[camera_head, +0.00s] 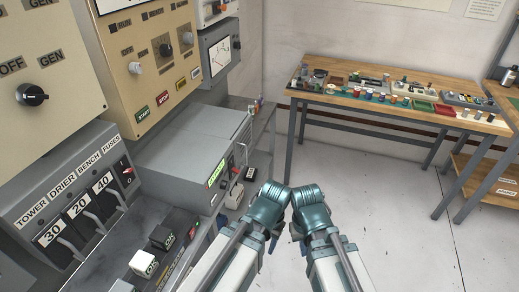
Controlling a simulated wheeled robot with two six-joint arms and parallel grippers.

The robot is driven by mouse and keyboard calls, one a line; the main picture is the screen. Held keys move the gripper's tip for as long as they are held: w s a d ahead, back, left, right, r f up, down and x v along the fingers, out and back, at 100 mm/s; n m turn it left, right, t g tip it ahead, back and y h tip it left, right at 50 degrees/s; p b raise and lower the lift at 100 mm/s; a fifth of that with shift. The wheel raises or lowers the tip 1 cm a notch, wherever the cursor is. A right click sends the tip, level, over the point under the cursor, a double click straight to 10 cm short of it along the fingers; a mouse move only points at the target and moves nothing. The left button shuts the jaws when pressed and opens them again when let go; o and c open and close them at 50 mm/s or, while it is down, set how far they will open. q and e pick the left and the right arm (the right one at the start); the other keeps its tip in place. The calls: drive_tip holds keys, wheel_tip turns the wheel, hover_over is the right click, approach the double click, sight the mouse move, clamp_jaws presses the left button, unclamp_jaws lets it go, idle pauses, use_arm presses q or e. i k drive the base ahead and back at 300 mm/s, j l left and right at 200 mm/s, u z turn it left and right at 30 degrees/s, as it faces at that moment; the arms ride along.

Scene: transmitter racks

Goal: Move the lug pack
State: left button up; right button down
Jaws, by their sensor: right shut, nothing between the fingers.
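I cannot make out which item is the lug pack; several small items on the benches are too small to tell apart. My two arms come in from the bottom and their teal wrists meet near the middle of the view, over the floor. My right gripper (296,232) hangs below its wrist, shut and empty, largely hidden by the arm. My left gripper (273,242) shows only as a small dark part below its wrist; its jaws cannot be made out.
A wooden workbench (331,100) with many small parts and trays, including a red tray (445,109), stands at the back right. Grey and beige rack panels (125,60) fill the left, with a black and a white "OK" block (145,263) below. The floor (400,200) is clear.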

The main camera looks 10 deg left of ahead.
sight(250, 175)
drive_tip(key=i+l+u, duration=0.3)
drive_tip(key=i+l, duration=0.25)
drive_tip(key=i, duration=0.2)
drive_tip(key=i+l+u, duration=0.3)
drive_tip(key=i+l, duration=0.4)
drive_tip(key=i+l+u, duration=0.35)
drive_tip(key=i+l, duration=0.25)
drive_tip(key=l, duration=0.25)
